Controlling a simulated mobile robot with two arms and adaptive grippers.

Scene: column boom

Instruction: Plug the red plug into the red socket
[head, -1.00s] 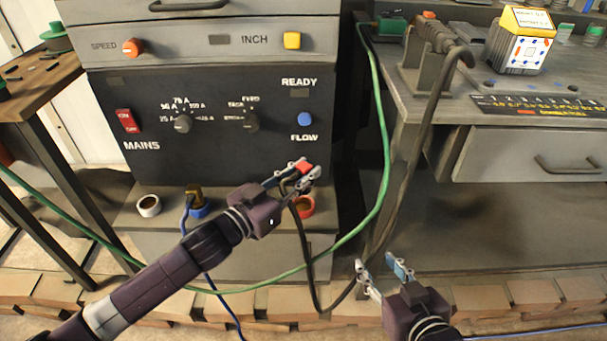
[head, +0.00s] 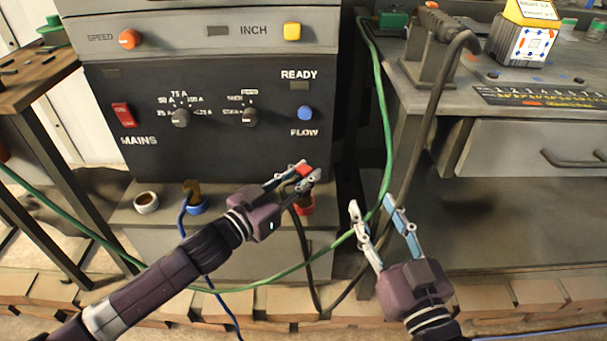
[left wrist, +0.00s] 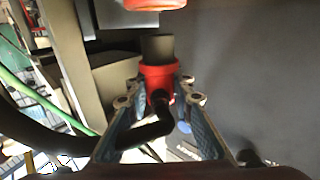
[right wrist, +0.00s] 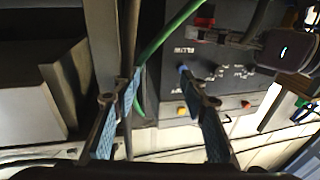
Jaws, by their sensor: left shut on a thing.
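The red plug (head: 305,171) is held by my left gripper (head: 307,173), which is shut on it in front of the dark panel. In the left wrist view the plug (left wrist: 158,80) sits between the fingers, its dark end pointing towards the red socket (left wrist: 155,3), with a gap between them. A black cable leaves the plug's other end. In the head view the red socket (head: 307,207) is on the grey ledge below the plug, partly hidden by my left gripper and the cable. My right gripper (head: 371,205) is open and empty, to the right of the socket.
A white-rimmed socket (head: 146,202) and a blue socket (head: 196,207) with a plug and blue cable stand left on the ledge. A green cable (head: 383,140) crosses behind my right gripper. The black cable (head: 432,120) hangs from the workbench (head: 545,120) at right.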

